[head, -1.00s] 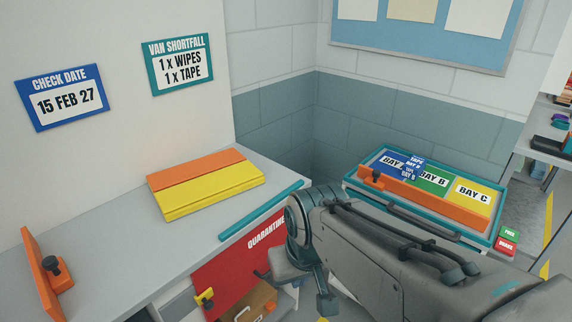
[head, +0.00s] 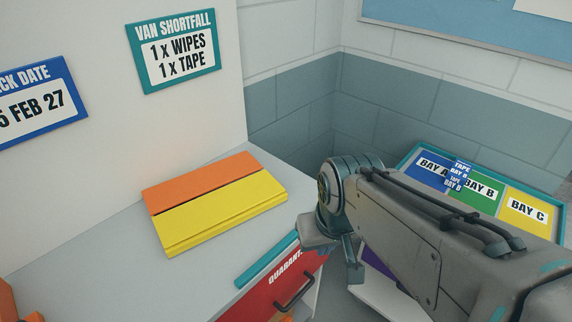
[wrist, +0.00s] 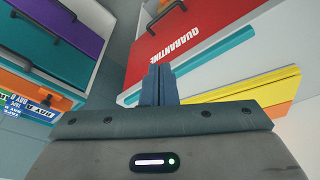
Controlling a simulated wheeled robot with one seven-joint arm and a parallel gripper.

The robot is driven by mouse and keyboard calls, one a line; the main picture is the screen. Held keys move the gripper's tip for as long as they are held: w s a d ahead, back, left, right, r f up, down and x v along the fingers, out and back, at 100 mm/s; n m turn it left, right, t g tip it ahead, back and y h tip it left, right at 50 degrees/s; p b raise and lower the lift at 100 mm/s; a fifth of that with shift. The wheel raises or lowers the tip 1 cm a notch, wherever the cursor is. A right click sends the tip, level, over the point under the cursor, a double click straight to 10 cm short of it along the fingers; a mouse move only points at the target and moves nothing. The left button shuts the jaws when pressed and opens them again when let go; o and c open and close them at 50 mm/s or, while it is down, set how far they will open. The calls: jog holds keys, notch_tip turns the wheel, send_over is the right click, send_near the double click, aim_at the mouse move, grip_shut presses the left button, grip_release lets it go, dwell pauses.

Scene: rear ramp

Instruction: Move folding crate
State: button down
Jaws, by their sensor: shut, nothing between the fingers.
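A flat orange and yellow folded panel (head: 215,203), which looks like the folding crate folded down, lies on the grey counter. Its yellow side faces the counter's front and its orange side the wall. It also shows at the right of the wrist view (wrist: 262,93). My gripper (head: 354,272) hangs to the right of the panel, beyond the counter's front edge and apart from it. In the wrist view its fingers (wrist: 158,84) are together and empty, in front of the red quarantine front (wrist: 185,40). In the head view the fingertips are small and partly hidden by the wrist.
A teal strip (head: 267,261) runs along the counter's front edge, above the red front with a dark handle. A teal-rimmed tray (head: 409,158) with bay labels stands at the right, partly behind my arm. An orange piece (head: 8,302) stands at the counter's left end.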

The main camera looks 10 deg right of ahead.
jog(key=n+g+b, duration=0.3)
jog(key=n+b, duration=0.1)
jog(key=n, duration=1.2)
send_over(292, 200)
jog(key=d, duration=0.4)
notch_tip(292, 200, down, 3)
jog(key=f, duration=0.9)
jog(key=shift+s+p, duration=0.25)
jog(key=shift+p, duration=0.1)
jog(key=a, duration=0.3)
jog(key=shift+w+n+p, duration=0.2)
jog(key=shift+n+p, duration=0.1)
jog(key=shift+p, duration=0.1)
jog(key=shift+w+a+f, duration=0.1)
jog(key=shift+a, duration=0.3)
